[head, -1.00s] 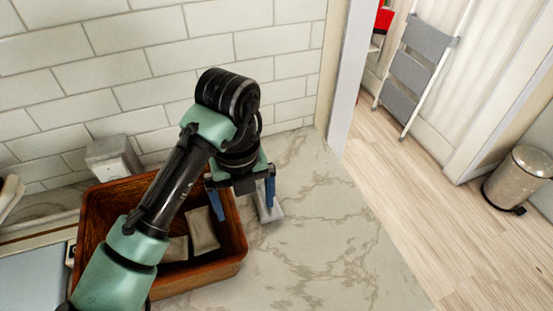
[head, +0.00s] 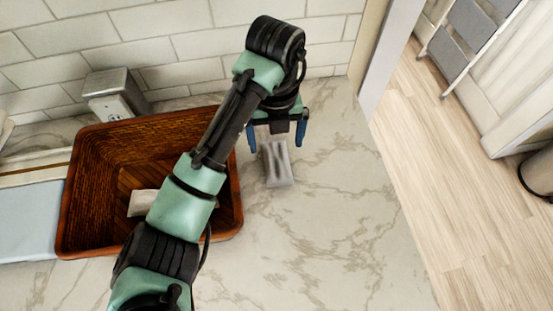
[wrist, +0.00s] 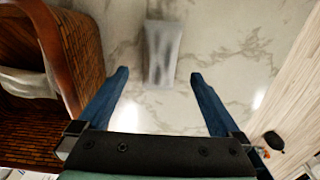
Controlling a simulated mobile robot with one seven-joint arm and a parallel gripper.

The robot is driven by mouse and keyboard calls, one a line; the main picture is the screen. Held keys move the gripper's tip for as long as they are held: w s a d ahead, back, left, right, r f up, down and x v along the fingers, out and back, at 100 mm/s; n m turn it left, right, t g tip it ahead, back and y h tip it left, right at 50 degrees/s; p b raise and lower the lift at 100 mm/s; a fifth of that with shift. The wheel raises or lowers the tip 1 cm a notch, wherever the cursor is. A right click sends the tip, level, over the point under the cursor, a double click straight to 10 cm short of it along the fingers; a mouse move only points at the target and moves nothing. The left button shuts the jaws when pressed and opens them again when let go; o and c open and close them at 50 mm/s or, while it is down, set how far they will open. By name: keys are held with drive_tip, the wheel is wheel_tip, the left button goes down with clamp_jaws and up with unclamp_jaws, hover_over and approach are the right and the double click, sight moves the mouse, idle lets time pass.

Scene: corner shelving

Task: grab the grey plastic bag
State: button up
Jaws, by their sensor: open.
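The grey plastic bag (head: 277,163) lies on the marble counter, just right of the wooden basket. In the wrist view the bag (wrist: 161,52) shows ahead of the fingertips, roughly centred between them. My gripper (head: 277,140) is open and empty, its two blue fingers apart, and it appears above the counter near the bag. In the head view the gripper covers the bag's far end.
The brown wooden basket (head: 95,135) stands close on the left, its wall beside the bag; a pale packet (head: 141,203) lies inside. A socket box (head: 116,95) stands by the tiled wall. The counter (head: 330,230) is clear in front and to the right, ending at an edge above the floor.

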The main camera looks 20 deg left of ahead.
sight(276, 156)
wheel_tip(276, 156, down, 5)
drive_tip(key=shift+p, duration=0.55)
drive_tip(key=c, duration=1.4)
drive_tip(key=shift+r, duration=0.1)
